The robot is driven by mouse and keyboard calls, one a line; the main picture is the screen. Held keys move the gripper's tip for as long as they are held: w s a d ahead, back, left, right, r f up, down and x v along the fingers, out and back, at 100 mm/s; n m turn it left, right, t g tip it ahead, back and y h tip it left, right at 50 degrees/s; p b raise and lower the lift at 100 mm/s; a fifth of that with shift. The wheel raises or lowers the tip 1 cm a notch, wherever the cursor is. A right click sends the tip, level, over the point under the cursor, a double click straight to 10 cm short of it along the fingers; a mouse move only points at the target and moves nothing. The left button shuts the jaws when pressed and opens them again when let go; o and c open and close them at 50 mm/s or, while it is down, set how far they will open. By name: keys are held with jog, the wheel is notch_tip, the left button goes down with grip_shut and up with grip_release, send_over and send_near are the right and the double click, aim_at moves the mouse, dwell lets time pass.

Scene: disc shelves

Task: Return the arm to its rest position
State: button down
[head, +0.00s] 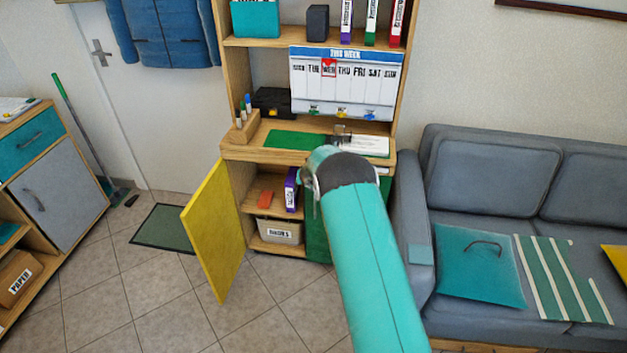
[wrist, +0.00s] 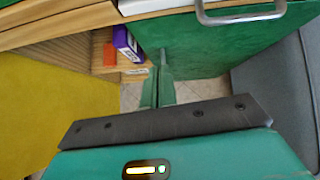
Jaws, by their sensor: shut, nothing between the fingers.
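My arm (head: 365,250) reaches forward from the bottom of the head view toward the shelf unit (head: 235,153). Its bent joint hides part of the unit's lower right, and my gripper is hidden behind it there. In the wrist view my gripper (wrist: 157,86) is shut and empty, its two fingers together. It points down toward the lower cabinet, between the open yellow door (wrist: 50,95) on the left and the green door (wrist: 215,50) on the right. I cannot tell whether the fingertips touch the green door.
The yellow door (head: 215,230) stands open into the room. The open compartment holds a purple binder (head: 291,190), an orange item (head: 265,199) and a labelled basket (head: 279,231). A grey sofa (head: 500,170) stands close on the right. The tiled floor at front left is clear.

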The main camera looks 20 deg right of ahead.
jog(key=s+a+r+n+t+y, duration=0.1)
jog(key=s+a+r+n, duration=0.15)
jog(key=r, duration=0.45)
jog(key=s+a+r+n+y, duration=0.1)
jog(key=s+a+r+n, duration=0.1)
jog(key=r+n, duration=0.35)
jog(key=s+a+r+n+t+y, duration=0.1)
jog(key=s+a+r+n, duration=0.15)
jog(key=r, duration=0.65)
jog(key=s+a+r+n+y, duration=0.3)
jog(key=s+a+r+n, duration=0.2)
jog(key=s+r+n, duration=0.5)
jog(key=s+a+r+n+g, duration=0.1)
jog(key=s+r+n+g, duration=0.15)
jog(key=s+n, duration=0.45)
jog(key=s+a+r+n+g, duration=0.1)
jog(key=s+r+n, duration=0.2)
jog(key=s, duration=0.9)
jog(key=s+d+f+n+h, duration=0.1)
jog(key=s+n, duration=0.3)
jog(key=s, duration=0.4)
jog(key=s+d+f+n+g+h, duration=0.1)
jog(key=s+d+f+n+h, duration=0.1)
jog(key=s+n, duration=0.3)
jog(key=s+d, duration=0.1)
jog(key=s, duration=0.3)
jog(key=shift+s+d+f, duration=0.2)
jog(key=shift+d, duration=0.1)
jog(key=shift+g, duration=0.25)
